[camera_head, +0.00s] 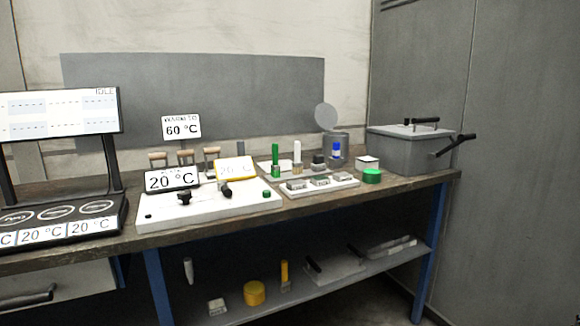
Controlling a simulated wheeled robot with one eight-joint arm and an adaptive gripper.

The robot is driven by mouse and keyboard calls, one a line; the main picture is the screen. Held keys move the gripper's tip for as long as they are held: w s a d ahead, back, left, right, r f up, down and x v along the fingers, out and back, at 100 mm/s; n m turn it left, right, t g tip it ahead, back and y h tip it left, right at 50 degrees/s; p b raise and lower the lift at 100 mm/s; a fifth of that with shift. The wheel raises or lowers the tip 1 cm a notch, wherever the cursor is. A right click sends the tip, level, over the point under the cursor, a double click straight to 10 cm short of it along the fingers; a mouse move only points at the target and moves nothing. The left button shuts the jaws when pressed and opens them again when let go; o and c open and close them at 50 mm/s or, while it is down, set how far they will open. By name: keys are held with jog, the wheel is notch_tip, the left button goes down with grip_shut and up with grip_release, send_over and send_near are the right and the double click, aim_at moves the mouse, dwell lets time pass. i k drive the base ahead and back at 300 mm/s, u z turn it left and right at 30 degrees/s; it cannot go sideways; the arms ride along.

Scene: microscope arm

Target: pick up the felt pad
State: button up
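No object can be told for sure as the felt pad at this size. Small flat grey blocks (320,181) lie in a row on a white tray (345,185) at the right of the bench. A small white-topped box (367,163) and a green round piece (372,176) sit right of that tray. On the lower shelf, a small pale block (217,306) lies left of a yellow cylinder (254,293). My gripper is not in view.
The wooden bench (150,239) holds a white hotplate unit (210,212) with displays, a dark console (70,222), and upright green, white and blue pieces. A grey lidded box (405,152) with black handles stands at the right end. Blue legs (427,255) flank the lower shelf (340,280).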

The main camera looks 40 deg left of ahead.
aim_at(318, 165)
jog(key=u, duration=0.55)
jog(key=i, duration=0.75)
jog(key=u, duration=0.55)
